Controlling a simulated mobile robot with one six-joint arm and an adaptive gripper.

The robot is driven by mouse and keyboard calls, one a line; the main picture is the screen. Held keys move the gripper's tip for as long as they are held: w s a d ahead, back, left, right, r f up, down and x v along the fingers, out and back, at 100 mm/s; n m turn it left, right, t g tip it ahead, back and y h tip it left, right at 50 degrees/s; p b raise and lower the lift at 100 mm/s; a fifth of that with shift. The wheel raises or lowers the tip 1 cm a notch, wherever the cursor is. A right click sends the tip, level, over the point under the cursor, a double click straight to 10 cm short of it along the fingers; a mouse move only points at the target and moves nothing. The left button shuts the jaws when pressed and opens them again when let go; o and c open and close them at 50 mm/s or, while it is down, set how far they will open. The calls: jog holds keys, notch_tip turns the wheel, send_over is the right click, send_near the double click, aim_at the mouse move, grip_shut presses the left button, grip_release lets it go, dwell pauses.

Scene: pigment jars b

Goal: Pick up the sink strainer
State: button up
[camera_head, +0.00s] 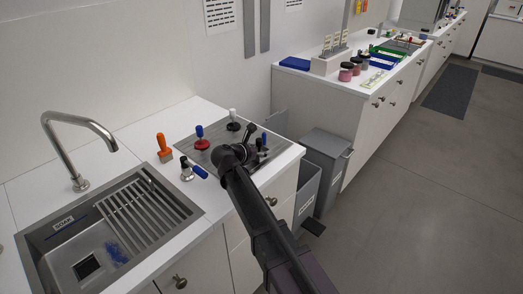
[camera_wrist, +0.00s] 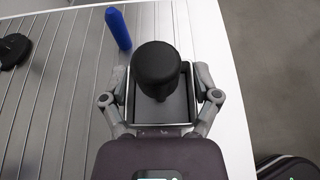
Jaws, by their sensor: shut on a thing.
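The sink strainer (camera_wrist: 177,108) shows in the wrist view as a square, dark-floored piece with a pale metal rim and a thick black knob (camera_wrist: 157,65) on it. My gripper (camera_wrist: 160,97) has its two fingers against the left and right sides of the strainer and is shut on it. The strainer is over or on the right end of the ribbed drainboard; I cannot tell whether it touches the board. In the head view my gripper (camera_head: 257,152) is at that end, and my arm hides much of the strainer.
A blue upright handle (camera_wrist: 118,28) stands close to the strainer's upper left. The drainboard also holds a red-based tool (camera_head: 202,144) and a black-based one (camera_head: 233,126). The sink (camera_head: 58,252) is left; a grey bin (camera_head: 325,165) is right.

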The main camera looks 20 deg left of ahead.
jog(key=shift+r+p, duration=0.65)
jog(key=shift+r, duration=0.25)
jog(key=s+d, duration=0.1)
jog(key=s, duration=0.4)
jog(key=s+d+r+p, duration=0.1)
jog(key=s, duration=0.4)
jog(key=s+d+r+p, duration=0.1)
jog(key=s, duration=0.4)
jog(key=shift+s+r, duration=0.1)
jog(key=shift+s, duration=0.3)
notch_tip(320, 180, up, 5)
jog(key=p, duration=0.5)
jog(key=shift+w+d, duration=0.1)
jog(key=shift+w, duration=0.05)
